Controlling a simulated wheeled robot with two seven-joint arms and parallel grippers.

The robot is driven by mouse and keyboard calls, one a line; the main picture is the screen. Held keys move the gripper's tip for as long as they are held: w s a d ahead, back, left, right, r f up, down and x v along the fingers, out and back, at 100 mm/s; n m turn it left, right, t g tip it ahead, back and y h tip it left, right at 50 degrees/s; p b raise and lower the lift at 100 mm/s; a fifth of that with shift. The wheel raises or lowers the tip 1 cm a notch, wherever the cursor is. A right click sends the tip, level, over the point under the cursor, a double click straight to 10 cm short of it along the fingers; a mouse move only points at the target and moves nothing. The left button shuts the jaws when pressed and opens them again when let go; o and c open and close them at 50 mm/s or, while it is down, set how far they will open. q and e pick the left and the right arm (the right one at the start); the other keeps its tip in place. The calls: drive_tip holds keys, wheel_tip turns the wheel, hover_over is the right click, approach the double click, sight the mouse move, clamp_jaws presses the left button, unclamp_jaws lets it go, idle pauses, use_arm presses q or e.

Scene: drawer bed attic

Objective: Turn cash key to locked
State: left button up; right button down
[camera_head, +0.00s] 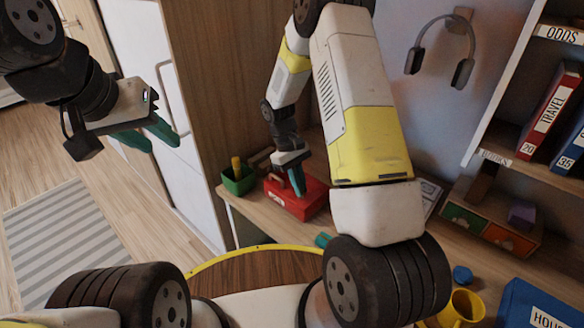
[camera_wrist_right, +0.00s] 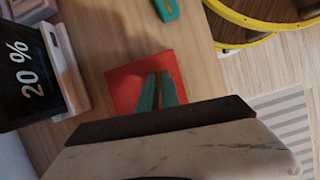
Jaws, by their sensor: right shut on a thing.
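The red cash box (camera_head: 307,205) stands on the wooden desk, and its red top also shows in the right wrist view (camera_wrist_right: 122,82). My right gripper (camera_head: 298,188) reaches down onto the box top. Its teal fingers (camera_wrist_right: 157,92) are close together, shut on a small brownish thing, apparently the cash key, at the box. The key is mostly hidden between the fingers, so its turn angle cannot be told. My left gripper (camera_head: 152,138) hangs in the air at the left, its teal fingers apart and empty, away from the box.
A green bin (camera_head: 238,181) with a yellow thing in it stands left of the box. A black "20 %" display (camera_wrist_right: 32,78) stands nearby. At the right are a small drawer unit (camera_head: 465,232), a yellow mug (camera_head: 466,308) and a binder shelf. My right arm hides much of the desk.

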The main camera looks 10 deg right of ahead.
sight(292, 191)
drive_tip(key=shift+n, duration=0.6)
drive_tip(key=c, duration=1.6)
unclamp_jaws()
drive_tip(key=shift+v, duration=3.9)
drive_tip(key=shift+s+a+t, duration=0.15)
drive_tip(key=shift+t, duration=0.15)
